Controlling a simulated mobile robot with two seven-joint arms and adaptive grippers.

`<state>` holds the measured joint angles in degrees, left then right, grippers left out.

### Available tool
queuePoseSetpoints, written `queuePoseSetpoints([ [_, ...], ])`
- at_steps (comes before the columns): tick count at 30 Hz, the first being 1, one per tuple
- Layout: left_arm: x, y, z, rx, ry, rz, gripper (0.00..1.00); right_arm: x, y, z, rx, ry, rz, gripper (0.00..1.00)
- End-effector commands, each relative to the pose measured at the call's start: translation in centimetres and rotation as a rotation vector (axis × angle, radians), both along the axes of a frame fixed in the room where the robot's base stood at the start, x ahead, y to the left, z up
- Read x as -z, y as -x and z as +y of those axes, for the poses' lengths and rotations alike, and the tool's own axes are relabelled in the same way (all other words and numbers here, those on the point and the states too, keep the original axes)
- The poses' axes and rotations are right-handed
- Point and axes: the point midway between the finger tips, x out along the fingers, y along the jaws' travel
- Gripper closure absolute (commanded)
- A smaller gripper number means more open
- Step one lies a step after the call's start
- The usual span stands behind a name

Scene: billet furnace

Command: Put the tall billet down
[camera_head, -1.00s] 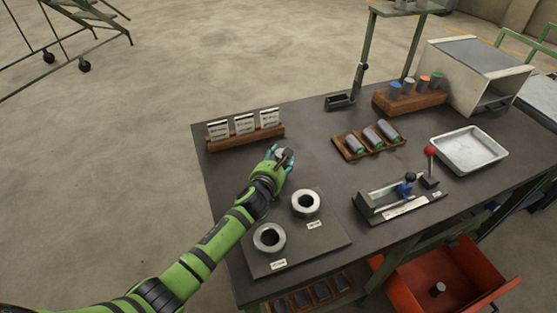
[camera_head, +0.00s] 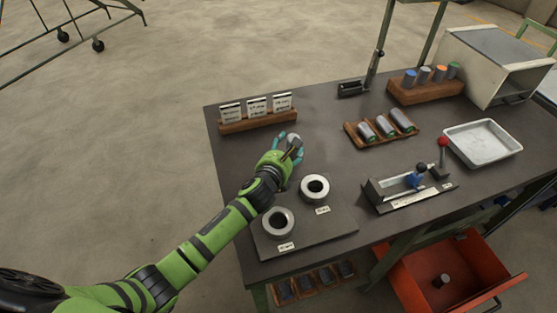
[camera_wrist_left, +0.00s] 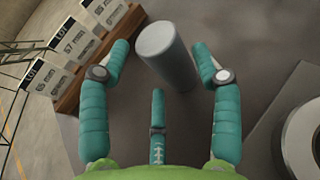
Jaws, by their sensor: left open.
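The tall billet (camera_wrist_left: 168,55) is a plain grey cylinder. In the left wrist view it is between the spread teal fingers of my left gripper (camera_wrist_left: 160,75), with gaps showing at its sides. In the head view only its pale top (camera_head: 293,137) shows at the fingertips of my left gripper (camera_head: 291,148), over the dark bench top (camera_head: 240,165). It looks roughly upright; its contact with the bench is hard to make out. My left gripper is open. My right gripper is not in view.
A wooden rack with lot cards (camera_head: 258,121) stands just behind the hand. Two metal rings (camera_head: 315,187) sit on a dark plate (camera_head: 330,227) in front. A wooden tray of billets (camera_head: 350,133), a lever fixture (camera_head: 408,192) and a white tray (camera_head: 482,142) are rightward.

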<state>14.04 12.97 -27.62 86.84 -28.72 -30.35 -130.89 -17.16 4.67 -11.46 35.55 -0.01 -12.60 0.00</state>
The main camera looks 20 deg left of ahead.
Motion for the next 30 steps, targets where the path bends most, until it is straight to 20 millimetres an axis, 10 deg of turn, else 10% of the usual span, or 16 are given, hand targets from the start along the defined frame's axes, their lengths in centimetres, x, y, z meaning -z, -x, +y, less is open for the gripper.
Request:
queuePoseSetpoints([
  [13,-2.2,7.4,0.5,0.001,-0.002,0.001,0.36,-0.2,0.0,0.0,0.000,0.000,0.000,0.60],
  [30,-2.6,8.5,0.5,0.000,0.000,0.000,0.36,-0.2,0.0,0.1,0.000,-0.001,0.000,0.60],
])
